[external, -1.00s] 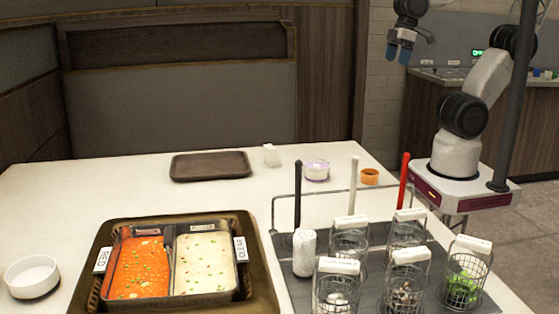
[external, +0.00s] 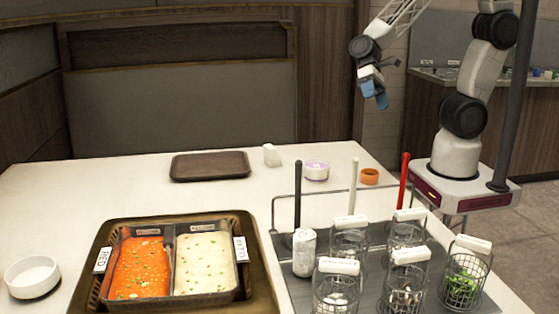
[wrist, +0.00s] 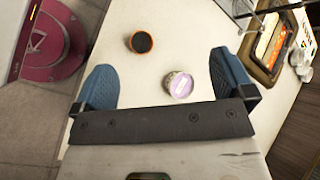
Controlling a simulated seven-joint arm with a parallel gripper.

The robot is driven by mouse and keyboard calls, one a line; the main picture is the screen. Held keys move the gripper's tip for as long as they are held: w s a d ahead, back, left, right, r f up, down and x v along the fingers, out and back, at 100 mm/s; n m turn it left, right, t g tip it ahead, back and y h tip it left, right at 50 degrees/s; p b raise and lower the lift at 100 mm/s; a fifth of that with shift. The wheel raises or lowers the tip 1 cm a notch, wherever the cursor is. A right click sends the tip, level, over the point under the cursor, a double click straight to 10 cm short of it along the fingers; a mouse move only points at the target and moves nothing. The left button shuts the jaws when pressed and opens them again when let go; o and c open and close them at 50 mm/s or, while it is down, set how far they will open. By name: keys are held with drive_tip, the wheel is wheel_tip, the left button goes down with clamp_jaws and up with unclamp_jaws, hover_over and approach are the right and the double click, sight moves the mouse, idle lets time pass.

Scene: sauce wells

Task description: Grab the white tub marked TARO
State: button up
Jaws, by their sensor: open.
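A small round white tub with a lilac top and band (external: 317,170) stands on the white table, toward the back right. It also shows in the wrist view (wrist: 180,85), between my fingers but well below them. Its lettering is too small to read. My gripper (external: 375,93) is open and empty, in the air above and to the right of the tub. In the wrist view its two blue fingers (wrist: 170,78) are spread wide.
An orange cup with a dark inside (external: 370,176) stands right of the tub. A rack with wire baskets and upright handles (external: 375,278) stands in front, beside the two-well sauce pan tray (external: 262,288).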

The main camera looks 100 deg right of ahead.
drive_tip(key=w+f+m+t+y, duration=0.3)
drive_tip(key=w+f+m+t, duration=0.1)
drive_tip(key=w+f+m, duration=0.4)
drive_tip(key=m+t+h, duration=0.1)
drive_tip(key=m+t, duration=0.3)
drive_tip(key=m, duration=0.3)
approach(311, 174)
drive_tip(key=s+r, duration=0.1)
drive_tip(key=s+d, duration=0.1)
drive_tip(key=shift+s+r, duration=0.4)
drive_tip(key=shift+w+d+f+m+t, duration=0.2)
drive_tip(key=shift+d+f+m+t, duration=0.2)
drive_tip(key=shift+f+m, duration=0.2)
drive_tip(key=shift+a, duration=0.1)
drive_tip(key=shift+x, duration=1.25)
drive_tip(key=shift+w, duration=0.1)
drive_tip(key=shift+x, duration=2.55)
drive_tip(key=shift+f, duration=0.15)
